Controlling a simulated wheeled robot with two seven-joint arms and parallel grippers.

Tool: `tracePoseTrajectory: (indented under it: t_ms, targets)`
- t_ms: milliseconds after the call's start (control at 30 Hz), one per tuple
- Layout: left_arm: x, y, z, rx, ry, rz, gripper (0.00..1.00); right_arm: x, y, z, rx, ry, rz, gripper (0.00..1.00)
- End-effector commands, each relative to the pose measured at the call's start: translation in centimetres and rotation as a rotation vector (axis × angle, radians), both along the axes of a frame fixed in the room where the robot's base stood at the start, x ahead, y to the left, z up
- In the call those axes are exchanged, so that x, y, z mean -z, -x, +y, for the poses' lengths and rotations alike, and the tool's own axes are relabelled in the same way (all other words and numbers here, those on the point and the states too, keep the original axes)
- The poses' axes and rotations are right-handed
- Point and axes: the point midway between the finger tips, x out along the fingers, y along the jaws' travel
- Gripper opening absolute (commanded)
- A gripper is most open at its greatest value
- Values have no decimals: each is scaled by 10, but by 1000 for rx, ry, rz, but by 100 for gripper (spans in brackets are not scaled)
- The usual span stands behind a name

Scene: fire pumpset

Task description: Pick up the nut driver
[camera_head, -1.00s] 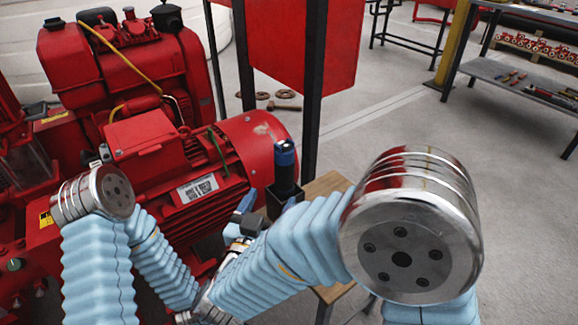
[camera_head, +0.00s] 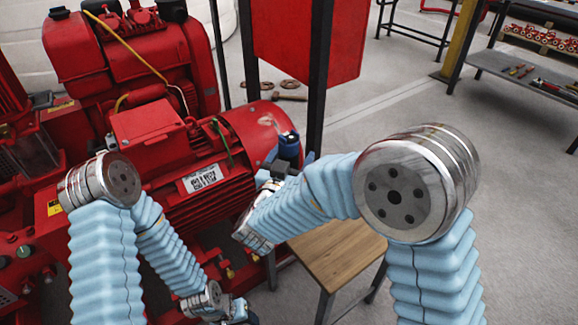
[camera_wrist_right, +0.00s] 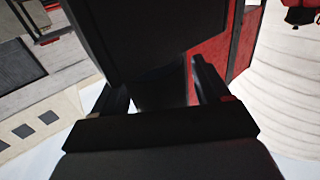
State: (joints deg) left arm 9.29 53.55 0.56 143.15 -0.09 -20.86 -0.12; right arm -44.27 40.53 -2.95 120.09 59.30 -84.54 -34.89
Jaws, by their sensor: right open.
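The nut driver (camera_head: 289,143), with a blue and black handle, stands upright beside the red motor in the head view. Only its upper part shows; its lower part and the dark holder seen earlier are hidden by my right arm.
A wooden stool (camera_head: 338,255) stands below my right arm, its visible top bare. The red motor (camera_head: 205,180) and pump engine (camera_head: 130,60) fill the left. A red panel (camera_head: 310,45) on dark posts stands behind. Open floor (camera_head: 520,190) lies at right.

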Motion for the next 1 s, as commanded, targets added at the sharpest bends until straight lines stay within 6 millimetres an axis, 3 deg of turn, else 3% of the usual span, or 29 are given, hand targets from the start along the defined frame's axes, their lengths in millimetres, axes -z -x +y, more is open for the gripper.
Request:
tracePoseTrajectory:
  t_ms: [67,433,767,1000]
  targets:
    - [0,0,0,0,0,0,43,0,0,0,0,0,0,72]
    - [0,0,0,0,0,0,43,0,1,0,0,0,0,16]
    - [-2,0,0,0,0,0,43,-10,0,0,0,-4,-3,14]
    - [-8,1,-2,3,3,2,43,-58,1,1,0,-7,-7,14]
